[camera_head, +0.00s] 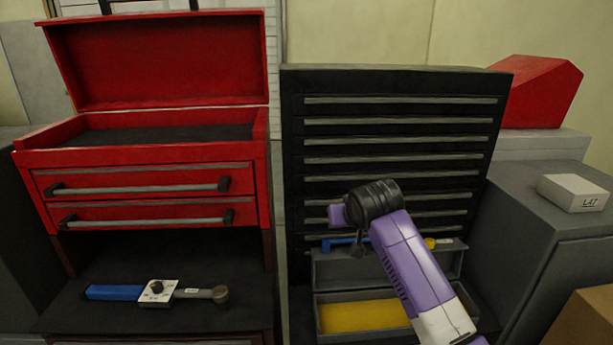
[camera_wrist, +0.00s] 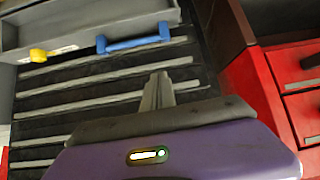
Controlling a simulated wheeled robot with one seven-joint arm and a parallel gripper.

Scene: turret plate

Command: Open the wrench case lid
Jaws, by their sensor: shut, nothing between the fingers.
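The grey wrench case (camera_head: 317,318) stands low in front of the black drawer cabinet, with a yellow inside showing. Its grey lid (camera_head: 332,266) is raised at the back of the case, so the case is open. A blue handle (camera_head: 338,243) and a yellow piece (camera_head: 430,243) show at the lid's upper edge. The wrist view shows the lid (camera_wrist: 85,22), the blue handle (camera_wrist: 133,44) and the yellow piece (camera_wrist: 38,55). My gripper (camera_head: 358,246) is above the lid, shut and empty. Its closed fingers (camera_wrist: 157,92) are apart from the handle. My arm hides the case's right part.
A black cabinet (camera_head: 400,85) with several drawers stands behind the case. At left is a red tool chest (camera_head: 150,155) with its top open. A blue-handled wrench (camera_head: 115,292) lies on the dark shelf below. A grey cabinet (camera_head: 540,215) bearing a white box (camera_head: 573,193) is at right.

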